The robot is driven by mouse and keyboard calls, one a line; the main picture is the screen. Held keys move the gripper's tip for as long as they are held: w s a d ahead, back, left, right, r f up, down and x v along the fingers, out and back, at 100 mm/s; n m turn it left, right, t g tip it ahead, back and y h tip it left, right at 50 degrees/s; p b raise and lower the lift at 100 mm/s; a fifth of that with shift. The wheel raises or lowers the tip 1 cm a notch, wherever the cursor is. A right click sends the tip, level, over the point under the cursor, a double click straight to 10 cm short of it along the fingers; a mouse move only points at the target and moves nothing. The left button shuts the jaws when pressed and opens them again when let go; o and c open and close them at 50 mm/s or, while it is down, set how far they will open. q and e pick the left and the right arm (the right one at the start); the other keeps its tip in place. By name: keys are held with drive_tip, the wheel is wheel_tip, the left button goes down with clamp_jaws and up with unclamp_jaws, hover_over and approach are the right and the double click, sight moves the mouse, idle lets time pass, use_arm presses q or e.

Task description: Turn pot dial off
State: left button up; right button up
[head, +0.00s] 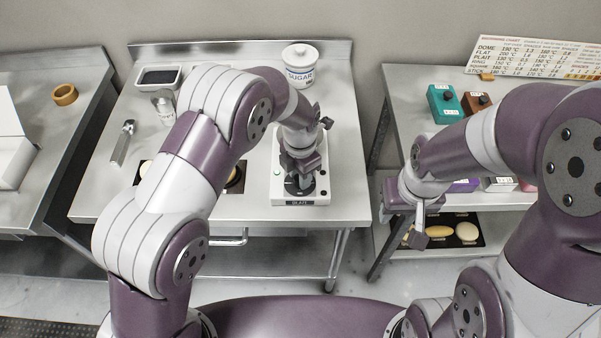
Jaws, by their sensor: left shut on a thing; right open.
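A white box-shaped unit (319,189) with a dark label on its front edge stands on the middle steel table. A small green light shows on its left side and dark buttons on its right. My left gripper (302,186) points down over the unit's middle and is shut on a dark round part there, which looks like the pot dial. The gripper hides most of that part, so its setting cannot be read. My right gripper (420,222) is open and empty, off to the right, beside the right shelf unit.
On the middle table (345,130) stand a sugar jar (300,69), a dark-filled tray (159,77), a glass (164,106) and a metal tool (122,143). The right table holds a teal box (444,104) and a brown box (478,105). A tape roll (65,95) lies left.

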use_arm(q)
drive_tip(key=shift+n, duration=0.8)
drive_tip(key=o, duration=1.1)
drive_tip(key=shift+a, duration=0.1)
drive_tip(key=shift+c, duration=0.2)
wheel_tip(320, 180, up, 13)
drive_tip(key=shift+f, duration=0.15)
